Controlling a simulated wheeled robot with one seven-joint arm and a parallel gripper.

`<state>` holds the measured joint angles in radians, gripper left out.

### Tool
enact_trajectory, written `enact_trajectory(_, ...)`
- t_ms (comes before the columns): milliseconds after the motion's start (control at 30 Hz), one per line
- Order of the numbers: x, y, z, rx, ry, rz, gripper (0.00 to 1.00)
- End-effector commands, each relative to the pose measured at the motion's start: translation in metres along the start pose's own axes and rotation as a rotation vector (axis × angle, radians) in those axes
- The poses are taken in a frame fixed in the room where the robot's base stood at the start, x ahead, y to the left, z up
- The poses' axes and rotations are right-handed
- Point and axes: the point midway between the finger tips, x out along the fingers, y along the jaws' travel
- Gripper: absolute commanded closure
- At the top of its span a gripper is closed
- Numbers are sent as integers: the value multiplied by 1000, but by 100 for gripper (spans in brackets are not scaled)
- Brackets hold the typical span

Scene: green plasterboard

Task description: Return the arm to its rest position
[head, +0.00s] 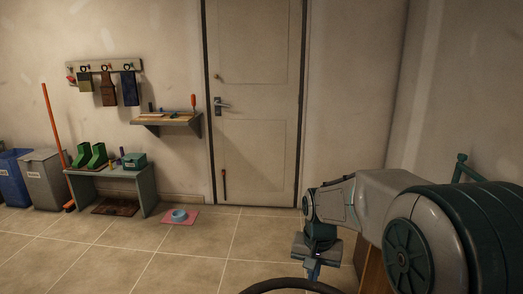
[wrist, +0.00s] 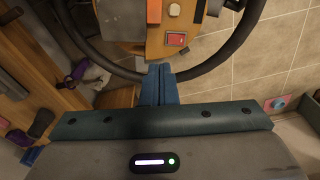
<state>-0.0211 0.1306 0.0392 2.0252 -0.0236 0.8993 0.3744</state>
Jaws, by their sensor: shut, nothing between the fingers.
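My arm reaches in from the right of the head view, bent, with its wrist hanging low at the right. My gripper (head: 313,272) points down there, near a dark curved rail. In the wrist view my gripper (wrist: 158,68) shows as two blue fingers pressed together, with nothing between them. The fingertips are close to the dark curved rail (wrist: 216,57). Whether they touch it I cannot tell.
A wooden surface (wrist: 160,42) with small items lies beyond the rail. A grey bench (head: 150,186) with green boots (head: 97,155), a pink mat (head: 190,220) with a blue bowl, and a closed door (head: 255,150) stand farther off. Tiled floor between is clear.

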Motion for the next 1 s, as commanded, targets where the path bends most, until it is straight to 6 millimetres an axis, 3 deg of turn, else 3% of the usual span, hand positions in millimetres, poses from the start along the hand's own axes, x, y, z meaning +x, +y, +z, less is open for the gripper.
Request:
enact_trajectory(33, -21, 6, 11, -18, 15, -4, 100)
enact_trajectory(200, -60, 24, 47, -85, 52, -12, 100)
enact_trajectory(500, -108, 54, 114, -200, 118, -25, 100)
enact_trajectory(733, -121, 68, 149, -264, 151, -30, 100)
enact_trajectory(1000, -121, 72, 158, -282, 159, -31, 100)
